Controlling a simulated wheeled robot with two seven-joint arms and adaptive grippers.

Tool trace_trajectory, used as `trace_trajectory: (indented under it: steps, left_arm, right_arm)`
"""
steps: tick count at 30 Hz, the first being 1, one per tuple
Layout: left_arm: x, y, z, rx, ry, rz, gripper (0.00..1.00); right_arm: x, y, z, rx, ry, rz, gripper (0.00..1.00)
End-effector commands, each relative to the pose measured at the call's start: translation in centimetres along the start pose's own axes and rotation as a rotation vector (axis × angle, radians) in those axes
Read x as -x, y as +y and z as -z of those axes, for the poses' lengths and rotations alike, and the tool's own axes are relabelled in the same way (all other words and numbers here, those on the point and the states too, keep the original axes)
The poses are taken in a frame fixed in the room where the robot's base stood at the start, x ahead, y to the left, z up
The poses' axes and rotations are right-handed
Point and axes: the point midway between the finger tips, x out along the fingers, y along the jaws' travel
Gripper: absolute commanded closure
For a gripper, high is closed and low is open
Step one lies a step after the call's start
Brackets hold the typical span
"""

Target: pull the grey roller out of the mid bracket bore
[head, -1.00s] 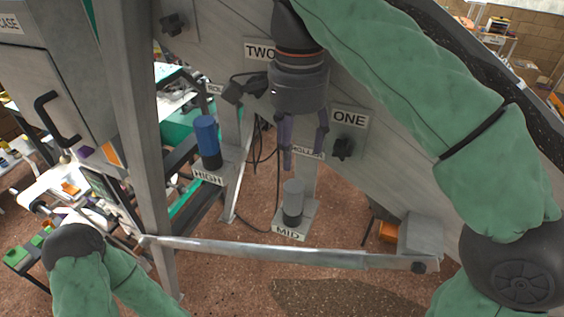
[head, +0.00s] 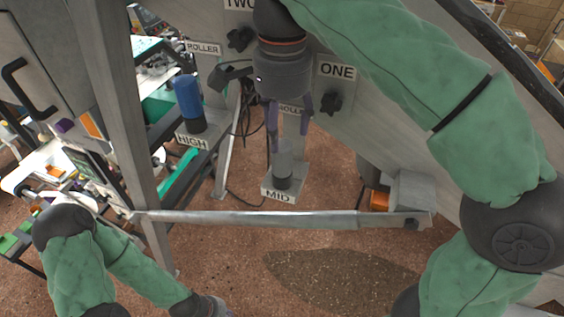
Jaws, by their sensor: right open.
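The grey roller (head: 284,159) stands upright in the dark collar of the mid bracket (head: 280,196), low in the middle of the head view. My right gripper (head: 288,142) comes down from above with its two purple fingers spread open. The left finger's tip shows close to the roller's upper part, and the right finger's tip is higher and to the right. I cannot tell whether either finger touches the roller. My left arm shows at the lower left, but its gripper is out of view.
A blue roller (head: 187,97) stands in the high bracket (head: 193,142) to the left. A grey bar (head: 270,219) crosses in front of the mid bracket. A slanted panel with black knobs (head: 331,103) lies behind my right arm. Dark cables hang left of the gripper.

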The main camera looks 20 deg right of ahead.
Motion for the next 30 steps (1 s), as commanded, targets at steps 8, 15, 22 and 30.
trace_trajectory:
  steps: [8,15,22,30]
  left_arm:
    - [0.0,0.0,0.0,0.000,0.001,0.000,1.00]
    - [-0.4,-0.1,0.1,0.000,0.001,0.000,1.00]
    - [-1.1,-0.4,0.1,0.000,0.001,0.000,1.00]
    - [-1.8,-0.7,0.1,0.000,0.001,0.000,1.00]
  right_arm:
    - [0.0,0.0,0.0,0.000,0.000,-0.001,0.39]
    - [-0.6,0.0,0.0,0.000,0.000,-0.001,0.39]
    - [-1.6,0.1,0.0,0.000,0.000,-0.001,0.39]
    - [-2.8,0.1,-0.1,0.000,0.000,-0.001,0.39]
